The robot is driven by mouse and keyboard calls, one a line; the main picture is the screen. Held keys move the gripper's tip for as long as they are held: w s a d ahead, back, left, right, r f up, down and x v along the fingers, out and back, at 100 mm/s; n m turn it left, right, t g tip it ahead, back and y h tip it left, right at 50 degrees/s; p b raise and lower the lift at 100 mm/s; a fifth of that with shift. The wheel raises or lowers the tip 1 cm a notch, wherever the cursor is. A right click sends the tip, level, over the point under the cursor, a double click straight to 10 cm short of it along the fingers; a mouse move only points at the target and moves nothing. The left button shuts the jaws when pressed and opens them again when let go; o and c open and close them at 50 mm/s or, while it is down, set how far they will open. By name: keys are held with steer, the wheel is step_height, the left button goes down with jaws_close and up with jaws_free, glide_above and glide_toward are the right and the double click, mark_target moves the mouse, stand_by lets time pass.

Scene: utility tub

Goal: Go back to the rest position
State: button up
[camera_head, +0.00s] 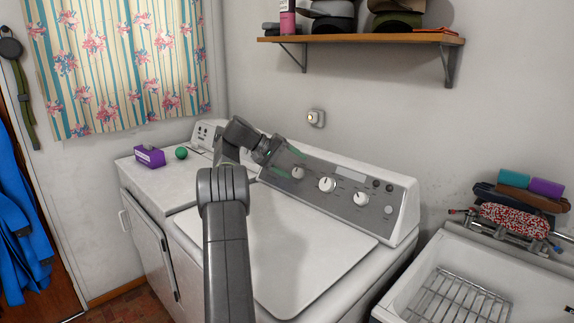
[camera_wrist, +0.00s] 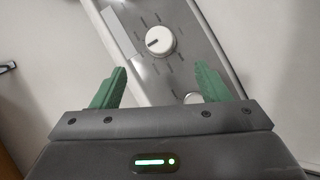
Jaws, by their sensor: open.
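My gripper (camera_wrist: 160,88) is open, with its two green fingers apart and nothing between them in the wrist view. Behind the fingers in that view is the grey control panel (camera_wrist: 133,22) with a white knob (camera_wrist: 160,41). In the head view my arm reaches up over the white washer (camera_head: 325,255). My gripper (camera_head: 291,160) is at the left part of the washer's control panel (camera_head: 345,185), in front of or above it. I cannot tell whether it touches the panel.
A purple box (camera_head: 150,157) and a green ball (camera_head: 181,153) sit on the left machine. A shelf (camera_head: 365,39) with hats is on the wall above. A utility tub (camera_head: 400,302) with a wire rack (camera_head: 455,300) stands at the right. The washer's lid is clear.

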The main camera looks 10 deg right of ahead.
mark_target(324, 184)
steer(key=x, duration=1.3)
steer(key=shift+d+f, duration=0.2)
steer(key=shift+d, duration=0.05)
